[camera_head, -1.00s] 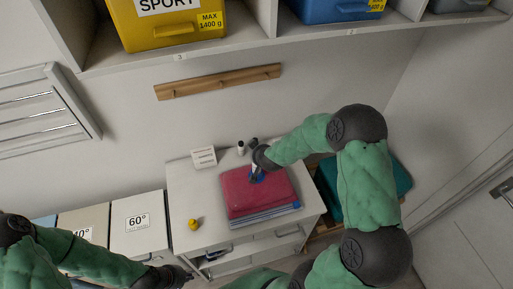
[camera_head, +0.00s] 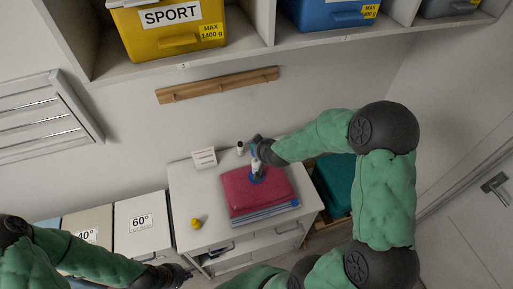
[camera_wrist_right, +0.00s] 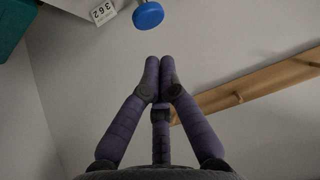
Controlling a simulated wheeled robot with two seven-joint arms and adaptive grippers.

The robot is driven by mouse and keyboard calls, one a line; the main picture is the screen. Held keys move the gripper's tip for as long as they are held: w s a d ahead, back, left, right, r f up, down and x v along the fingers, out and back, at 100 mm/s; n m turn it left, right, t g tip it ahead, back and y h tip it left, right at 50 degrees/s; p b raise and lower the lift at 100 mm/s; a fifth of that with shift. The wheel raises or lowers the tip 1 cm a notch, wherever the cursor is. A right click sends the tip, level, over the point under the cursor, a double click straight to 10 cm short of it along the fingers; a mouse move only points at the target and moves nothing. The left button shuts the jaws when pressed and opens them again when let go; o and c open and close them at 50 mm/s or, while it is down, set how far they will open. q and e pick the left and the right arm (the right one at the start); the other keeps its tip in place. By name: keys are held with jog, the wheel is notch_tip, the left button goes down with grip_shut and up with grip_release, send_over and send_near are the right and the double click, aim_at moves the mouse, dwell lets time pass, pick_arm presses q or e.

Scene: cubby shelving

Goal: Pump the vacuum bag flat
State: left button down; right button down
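The red vacuum bag (camera_head: 270,188) lies on the white cabinet top, with blue and pale layers along its front edge. A pump with a white shaft (camera_head: 257,166) and blue base (camera_head: 255,179) stands on the bag. My right gripper (camera_head: 257,149) is at the top of the pump. In the right wrist view my right gripper (camera_wrist_right: 159,62) has its fingertips together, with nothing visible between them. The pump's round blue knob (camera_wrist_right: 147,15) shows just beyond the tips, apart from them in the picture. My left gripper (camera_head: 180,274) is low, left of the cabinet; its finger opening is unclear.
A yellow duck-like object (camera_head: 196,223), a white card (camera_head: 204,158) and a small bottle (camera_head: 240,147) stand on the cabinet top (camera_head: 190,195). A teal item (camera_head: 334,185) is to the right. A wooden rail (camera_head: 217,85) and shelf bins (camera_head: 178,42) are above.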

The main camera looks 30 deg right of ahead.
pick_arm(q)
jog(key=shift+r, duration=0.3)
pick_arm(e)
jog(key=v, duration=0.4)
jog(key=shift+w, duration=0.1)
jog(key=shift+a, duration=0.1)
dwell(0.8)
